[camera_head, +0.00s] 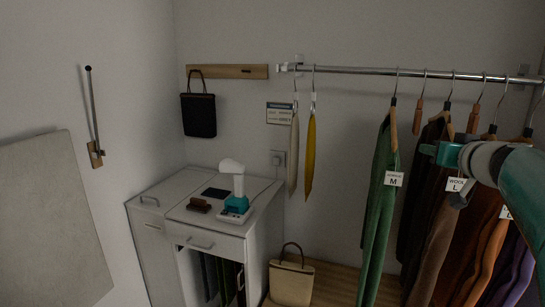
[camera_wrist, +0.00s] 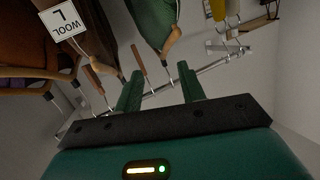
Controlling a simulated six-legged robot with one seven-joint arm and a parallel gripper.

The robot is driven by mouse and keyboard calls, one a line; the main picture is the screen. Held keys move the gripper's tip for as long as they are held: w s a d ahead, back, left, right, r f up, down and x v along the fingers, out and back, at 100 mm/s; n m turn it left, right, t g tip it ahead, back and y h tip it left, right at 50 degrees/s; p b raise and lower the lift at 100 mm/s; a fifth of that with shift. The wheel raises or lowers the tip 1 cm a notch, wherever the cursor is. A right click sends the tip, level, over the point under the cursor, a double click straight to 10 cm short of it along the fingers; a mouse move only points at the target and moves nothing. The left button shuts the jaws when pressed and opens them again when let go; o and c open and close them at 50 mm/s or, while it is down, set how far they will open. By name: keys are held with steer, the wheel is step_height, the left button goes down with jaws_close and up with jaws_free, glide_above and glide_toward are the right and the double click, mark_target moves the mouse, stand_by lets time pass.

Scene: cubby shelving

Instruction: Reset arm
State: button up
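My gripper (camera_wrist: 160,72) shows in the wrist view with its two green fingers apart and nothing held between them. The wrist view is turned over, with clothes and hangers appearing above the fingers. In the head view, my green and grey arm comes in from the right, and its green end (camera_head: 440,152) is in front of the hanging clothes. I cannot tell from the head view how close it is to the garments.
A metal rail (camera_head: 400,71) holds several garments, including a green one (camera_head: 378,215) tagged M. A white cabinet (camera_head: 155,240) carries a white and teal device (camera_head: 237,200). A black bag (camera_head: 198,115) hangs from a wooden wall rack (camera_head: 245,71). A beige bag (camera_head: 291,284) stands below.

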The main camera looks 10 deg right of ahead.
steer(key=s+a+f+n+g+y, duration=0.1)
steer(key=s+a+f+g+y, duration=0.3)
steer(key=a, duration=0.6)
steer(key=s+a+f+n+y, duration=0.1)
steer(key=a+f+n, duration=0.1)
steer(key=a+f, duration=0.65)
steer(key=s+a+f+g+h, duration=0.1)
steer(key=s+a+f+g, duration=0.2)
steer(key=s+a+f, duration=0.3)
steer(key=s+a+f+g+h, duration=0.1)
steer(key=s+a+f, duration=0.4)
steer(key=s, duration=0.5)
steer(key=shift+a+f+g+h, duration=0.35)
steer(key=shift+a+g, duration=0.4)
steer(key=shift+g, duration=0.15)
steer(key=shift+s, duration=0.1)
